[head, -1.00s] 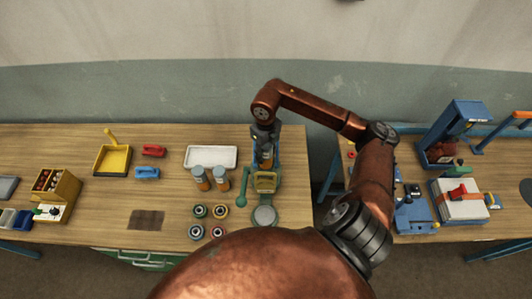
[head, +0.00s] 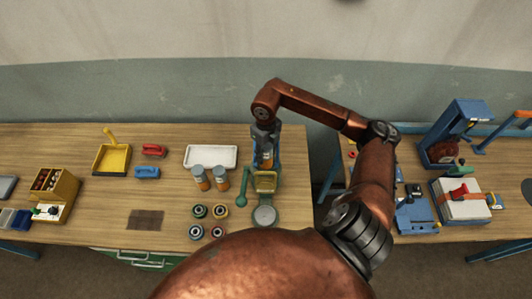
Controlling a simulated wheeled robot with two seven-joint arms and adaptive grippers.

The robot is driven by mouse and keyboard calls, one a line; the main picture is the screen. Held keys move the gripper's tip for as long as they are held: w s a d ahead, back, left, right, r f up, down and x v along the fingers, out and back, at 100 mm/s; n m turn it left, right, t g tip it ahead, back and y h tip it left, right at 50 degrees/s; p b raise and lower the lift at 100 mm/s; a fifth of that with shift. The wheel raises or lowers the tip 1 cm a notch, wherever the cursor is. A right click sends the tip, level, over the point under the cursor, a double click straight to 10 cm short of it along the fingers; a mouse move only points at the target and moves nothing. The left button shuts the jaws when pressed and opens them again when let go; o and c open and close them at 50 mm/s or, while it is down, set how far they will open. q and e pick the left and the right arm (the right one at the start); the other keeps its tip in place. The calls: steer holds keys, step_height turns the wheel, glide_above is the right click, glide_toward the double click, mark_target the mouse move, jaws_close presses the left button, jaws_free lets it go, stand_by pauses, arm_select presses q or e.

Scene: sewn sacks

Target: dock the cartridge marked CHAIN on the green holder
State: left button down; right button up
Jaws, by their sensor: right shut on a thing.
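My right gripper (head: 265,138) points down over the right part of the left bench. Two similar orange-and-grey cartridges, a left one (head: 200,178) and a right one (head: 221,179), stand on the bench to the left. No CHAIN marking is readable. My left gripper is not in view.
A white tray (head: 211,157) lies behind the standing cartridges. Several ring-shaped parts (head: 200,211) lie in front. A yellow dustpan (head: 111,159), red block (head: 153,151) and blue block (head: 147,172) are farther left. A gap separates the right bench, with a blue press (head: 463,130).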

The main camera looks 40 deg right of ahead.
steer(key=shift+f, duration=0.25)
steer(key=o, duration=1.2)
steer(key=shift+c, duration=0.2)
steer(key=shift+r+p, duration=2.5)
steer(key=shift+r, duration=3)
